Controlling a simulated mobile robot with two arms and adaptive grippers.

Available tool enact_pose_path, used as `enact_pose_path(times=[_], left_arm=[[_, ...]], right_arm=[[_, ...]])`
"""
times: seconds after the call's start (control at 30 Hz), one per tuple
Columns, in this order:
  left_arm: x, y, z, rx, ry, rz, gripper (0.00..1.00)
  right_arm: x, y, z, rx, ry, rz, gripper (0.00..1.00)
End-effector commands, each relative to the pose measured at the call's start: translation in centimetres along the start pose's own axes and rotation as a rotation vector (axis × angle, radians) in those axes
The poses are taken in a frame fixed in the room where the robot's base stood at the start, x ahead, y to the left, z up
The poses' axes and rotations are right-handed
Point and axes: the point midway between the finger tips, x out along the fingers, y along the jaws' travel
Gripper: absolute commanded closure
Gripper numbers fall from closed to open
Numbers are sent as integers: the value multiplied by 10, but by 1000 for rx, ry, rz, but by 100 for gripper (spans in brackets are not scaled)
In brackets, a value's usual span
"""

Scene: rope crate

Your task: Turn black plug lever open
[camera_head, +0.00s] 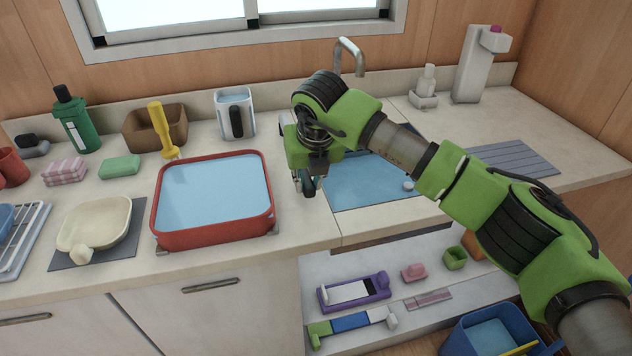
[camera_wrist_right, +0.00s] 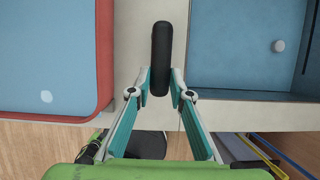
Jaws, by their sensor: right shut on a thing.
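The black plug lever (camera_wrist_right: 161,45) shows in the right wrist view as a long dark bar over the pale counter strip between the red tub and the sink. It points away from my wrist, straight up the picture. My right gripper (camera_wrist_right: 161,84) is shut on its near end, with one teal-padded fingertip on each side. In the head view my right gripper (camera_head: 307,186) points down at the counter strip, and little of the lever can be told there. The blue sink (camera_head: 370,184) lies just to the right, partly behind my arm. My left gripper is not in view.
The red tub (camera_head: 163,236) of water stands close to the left of my right gripper. The faucet (camera_head: 349,56) rises behind the arm. A white jug (camera_head: 234,112) stands at the back. A lower shelf holds a purple tray (camera_head: 353,291); a blue bin (camera_head: 490,335) is at lower right.

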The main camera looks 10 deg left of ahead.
Motion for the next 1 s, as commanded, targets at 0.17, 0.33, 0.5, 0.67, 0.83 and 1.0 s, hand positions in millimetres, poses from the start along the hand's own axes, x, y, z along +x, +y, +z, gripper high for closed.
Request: enact_pose_path(times=[0.17, 0.33, 0.5, 0.67, 0.83, 1.0], left_arm=[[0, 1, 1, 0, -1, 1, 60], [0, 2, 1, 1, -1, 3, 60], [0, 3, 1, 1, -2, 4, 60], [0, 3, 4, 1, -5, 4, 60], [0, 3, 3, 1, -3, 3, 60], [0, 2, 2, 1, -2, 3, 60]], right_arm=[[-1, 1, 1, 3, -4, 3, 100], [-1, 1, 1, 3, -4, 3, 64], [-1, 0, 1, 2, -2, 2, 64], [-1, 0, 1, 1, -2, 1, 64], [-17, 0, 2, 0, -6, 2, 64], [-52, 0, 2, -1, -7, 1, 64]])
